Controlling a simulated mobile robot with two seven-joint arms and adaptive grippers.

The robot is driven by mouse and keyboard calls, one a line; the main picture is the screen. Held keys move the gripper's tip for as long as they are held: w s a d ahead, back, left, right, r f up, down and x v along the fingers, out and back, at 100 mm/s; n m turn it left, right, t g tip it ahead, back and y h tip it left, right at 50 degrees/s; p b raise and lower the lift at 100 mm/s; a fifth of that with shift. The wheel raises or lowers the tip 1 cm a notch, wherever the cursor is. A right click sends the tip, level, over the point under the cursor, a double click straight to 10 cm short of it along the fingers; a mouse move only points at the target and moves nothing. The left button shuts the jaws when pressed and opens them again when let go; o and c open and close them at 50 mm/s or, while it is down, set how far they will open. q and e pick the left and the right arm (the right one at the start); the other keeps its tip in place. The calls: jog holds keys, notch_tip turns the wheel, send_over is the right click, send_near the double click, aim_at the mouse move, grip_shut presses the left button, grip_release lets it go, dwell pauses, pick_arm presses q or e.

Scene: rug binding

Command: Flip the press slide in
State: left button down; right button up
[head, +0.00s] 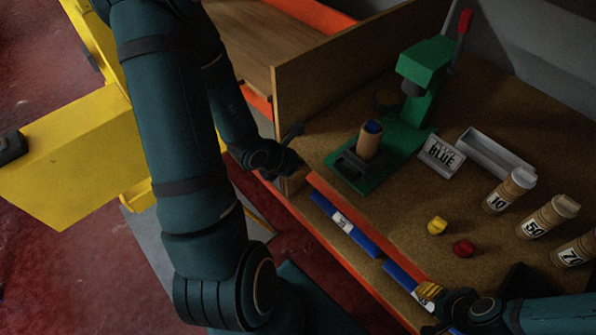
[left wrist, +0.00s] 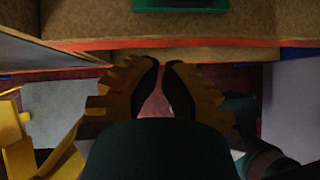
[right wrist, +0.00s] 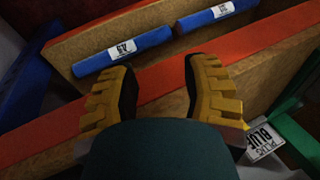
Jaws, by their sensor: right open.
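The green press (head: 425,70) stands on the bench, its red-handled lever (head: 464,22) pointing up. Its dark slide (head: 350,166) lies on the front of the green base, out from under the press head. A tan cylinder with a blue top (head: 368,142) stands at the slide. My left gripper (head: 292,160) is at the bench's front edge, left of the base and apart from it. In the left wrist view its fingertips (left wrist: 161,65) nearly meet, with nothing between; the green base edge (left wrist: 180,5) shows ahead. My right gripper (head: 430,296) is open and empty over the front rail.
A BLUE label card (head: 441,155), a grey tray (head: 495,150), numbered tan tubes (head: 507,190), and yellow (head: 437,226) and red (head: 463,248) caps stand right of the press. A wooden panel (head: 300,85) rises on the left.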

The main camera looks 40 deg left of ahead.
pick_arm(q)
jog(key=shift+w+d+r+b+x, duration=0.1)
jog(key=shift+w+r+b+x, duration=0.25)
jog(key=shift+x, duration=1.45)
jog(key=shift+w+d+r+b+x, duration=0.2)
jog(key=shift+b+x, duration=0.3)
jog(key=shift+x, duration=1.3)
jog(key=shift+w+a+r+b+x, duration=0.15)
jog(key=shift+w+b+x, duration=0.25)
jog(key=shift+x, duration=1.4)
jog(key=shift+d+r, duration=0.1)
jog(key=shift+w, duration=0.4)
jog(key=w, duration=1.1)
jog(key=w+d, duration=0.1)
jog(key=w, duration=0.4)
jog(key=shift+w+d, duration=0.15)
jog(key=shift+w, duration=0.15)
jog(key=shift+s, duration=0.15)
